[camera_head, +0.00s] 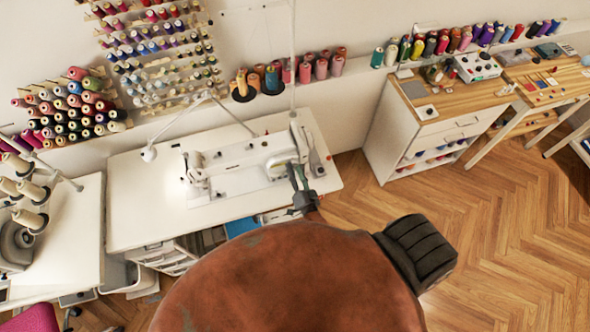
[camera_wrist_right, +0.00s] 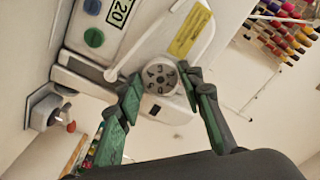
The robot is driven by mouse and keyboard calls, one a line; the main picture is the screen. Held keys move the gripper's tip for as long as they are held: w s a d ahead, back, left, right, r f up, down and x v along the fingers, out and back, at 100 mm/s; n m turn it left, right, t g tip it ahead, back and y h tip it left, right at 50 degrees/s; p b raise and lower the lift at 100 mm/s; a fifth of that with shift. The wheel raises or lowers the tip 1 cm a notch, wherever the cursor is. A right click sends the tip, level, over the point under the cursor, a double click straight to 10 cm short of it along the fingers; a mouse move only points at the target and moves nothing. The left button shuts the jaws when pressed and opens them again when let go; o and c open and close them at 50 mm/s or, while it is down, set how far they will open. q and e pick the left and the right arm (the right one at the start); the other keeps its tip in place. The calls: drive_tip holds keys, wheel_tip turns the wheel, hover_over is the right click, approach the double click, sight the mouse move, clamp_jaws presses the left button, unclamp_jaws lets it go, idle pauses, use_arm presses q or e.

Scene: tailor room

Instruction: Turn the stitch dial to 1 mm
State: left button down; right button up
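The white sewing machine (camera_head: 240,170) stands on a white table (camera_head: 130,215) in the head view. My right gripper (camera_head: 297,180) is at the machine's right end. In the right wrist view, the round grey stitch dial (camera_wrist_right: 159,76) with dark digits sits on the machine's end face; its exact setting is too small to read. The green fingers of my right gripper (camera_wrist_right: 160,82) are parted, one on each side of the dial. I cannot tell whether they touch it. My left gripper is not in view.
A display reading 20 (camera_wrist_right: 119,12) and round blue and green buttons (camera_wrist_right: 94,38) are near the dial. A yellow label (camera_wrist_right: 189,30) lies beside it. Thread racks (camera_head: 160,50) line the wall. A white cabinet (camera_head: 430,120) stands right of the table, with bare floor between.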

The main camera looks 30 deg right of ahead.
drive_tip(key=o, duration=0.4)
drive_tip(key=shift+c, duration=0.2)
drive_tip(key=shift+s, duration=0.15)
drive_tip(key=v, duration=1.2)
